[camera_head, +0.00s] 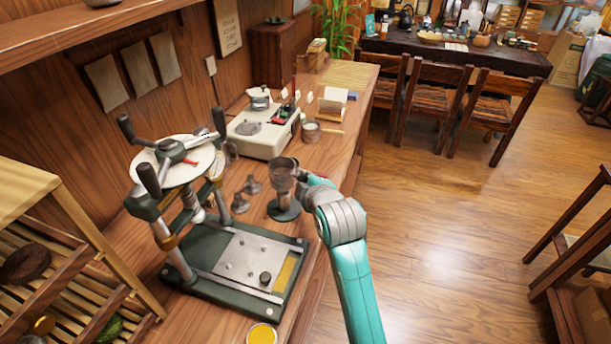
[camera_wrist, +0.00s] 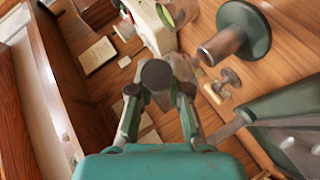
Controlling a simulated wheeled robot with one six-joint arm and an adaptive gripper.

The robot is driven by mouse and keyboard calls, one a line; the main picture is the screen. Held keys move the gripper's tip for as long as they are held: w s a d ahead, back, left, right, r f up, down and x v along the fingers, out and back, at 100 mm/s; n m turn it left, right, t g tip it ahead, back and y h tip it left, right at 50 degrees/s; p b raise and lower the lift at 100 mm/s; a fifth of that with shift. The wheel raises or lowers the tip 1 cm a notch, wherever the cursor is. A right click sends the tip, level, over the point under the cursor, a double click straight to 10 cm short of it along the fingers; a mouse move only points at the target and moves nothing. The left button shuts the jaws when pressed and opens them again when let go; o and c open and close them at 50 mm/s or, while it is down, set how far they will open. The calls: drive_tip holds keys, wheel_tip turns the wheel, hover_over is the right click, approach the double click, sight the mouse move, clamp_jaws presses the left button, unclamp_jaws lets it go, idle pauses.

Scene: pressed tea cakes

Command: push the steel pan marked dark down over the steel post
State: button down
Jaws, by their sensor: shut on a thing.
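My gripper (camera_head: 299,179) is shut on a grey steel pan (camera_head: 284,166), a cup-like piece, above the workbench. In the wrist view a dark round face of the pan (camera_wrist: 157,74) shows between the fingertips (camera_wrist: 160,88). I cannot read any marking on it. The steel post (camera_head: 284,196) stands upright on a round green base (camera_head: 284,211). In the head view the pan lines up just above the post, but I cannot tell the gap. In the wrist view the post (camera_wrist: 219,45) lies up and right of the pan, apart from it in the picture.
A press with a green base (camera_head: 232,262) and handles stands at the front left. Small steel pieces (camera_head: 240,203) sit left of the post. A white scale (camera_head: 262,131) and a tin (camera_head: 310,131) stand behind. Open floor (camera_head: 440,240) lies to the right.

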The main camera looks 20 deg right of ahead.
drive_tip(key=shift+f, duration=1.55)
drive_tip(key=shift+f, duration=0.55)
drive_tip(key=shift+f, duration=0.35)
drive_tip(key=shift+f, duration=2.6)
drive_tip(key=c, duration=1)
unclamp_jaws()
drive_tip(key=shift+c, duration=0.2)
drive_tip(key=shift+s, duration=0.1)
drive_tip(key=v, duration=1.2)
